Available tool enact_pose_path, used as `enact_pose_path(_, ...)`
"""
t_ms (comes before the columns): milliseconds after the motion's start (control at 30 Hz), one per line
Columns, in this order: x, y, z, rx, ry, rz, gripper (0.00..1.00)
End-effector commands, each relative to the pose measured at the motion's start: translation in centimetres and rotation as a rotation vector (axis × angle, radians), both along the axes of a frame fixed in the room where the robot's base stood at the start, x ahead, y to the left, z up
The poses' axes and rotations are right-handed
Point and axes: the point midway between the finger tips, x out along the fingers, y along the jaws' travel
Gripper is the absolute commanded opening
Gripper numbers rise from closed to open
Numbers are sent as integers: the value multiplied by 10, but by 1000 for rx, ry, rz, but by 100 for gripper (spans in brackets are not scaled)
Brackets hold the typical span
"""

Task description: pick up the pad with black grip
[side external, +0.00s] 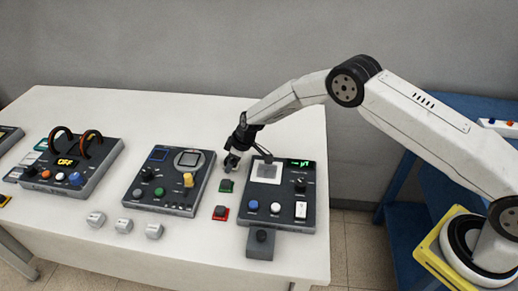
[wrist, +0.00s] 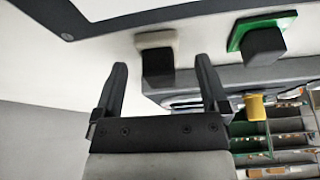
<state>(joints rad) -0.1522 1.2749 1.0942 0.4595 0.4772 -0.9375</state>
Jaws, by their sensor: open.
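A pale pad with a black block grip (wrist: 157,62) shows in the wrist view, ahead of my gripper and between the lines of its two fingers. My gripper (wrist: 161,68) is open, with its fingertips near either side of the black grip and nothing held. In the side view my gripper (side external: 231,163) points down, low over the table, left of the right-hand panel, and mostly hides the pale pad. A green pad with a dark grip (side external: 226,186) lies just in front of it. The green pad also shows in the wrist view (wrist: 262,38), at the upper right.
A red pad (side external: 220,213) lies nearer the front. The right-hand control panel (side external: 283,230) stands close beside my gripper. The middle panel (side external: 135,197), with a yellow knob (side external: 188,180), stands to the left.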

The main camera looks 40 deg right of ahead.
Motion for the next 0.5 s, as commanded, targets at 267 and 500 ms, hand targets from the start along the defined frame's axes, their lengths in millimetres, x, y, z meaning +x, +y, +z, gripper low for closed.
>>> enact_pose_path(267,2,2,-7,0,-1,1,94)
enact_pose_path(500,2,2,-7,0,-1,1,94)
